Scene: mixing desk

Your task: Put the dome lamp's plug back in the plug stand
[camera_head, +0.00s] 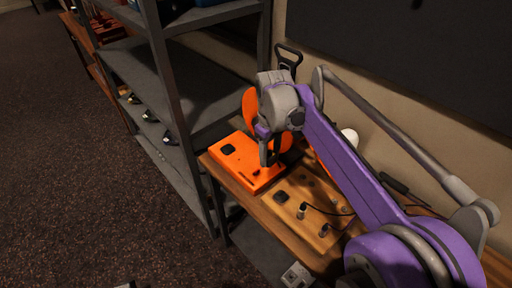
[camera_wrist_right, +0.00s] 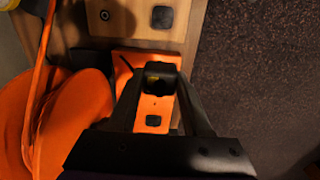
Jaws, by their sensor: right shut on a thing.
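My right gripper (camera_head: 268,155) points down over the orange block (camera_head: 240,167) on the desk. In the right wrist view my right gripper (camera_wrist_right: 161,80) is shut on a small black plug (camera_wrist_right: 160,70), with the orange block (camera_wrist_right: 153,104) beneath it. Whether the plug touches the block I cannot tell. The dome lamp's orange shade (camera_head: 249,106) shows behind my gripper, and the large orange shade (camera_wrist_right: 65,115) is beside it in the wrist view. I cannot tell for sure which part is the plug stand. My left gripper is not in view.
A wooden board (camera_head: 292,212) with a black square, small posts and a dark cable lies in front of the orange block. A grey metal shelf (camera_head: 172,80) stands left of the desk. A white rounded thing (camera_head: 350,136) is behind my arm. The carpet (camera_head: 70,190) at left is clear.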

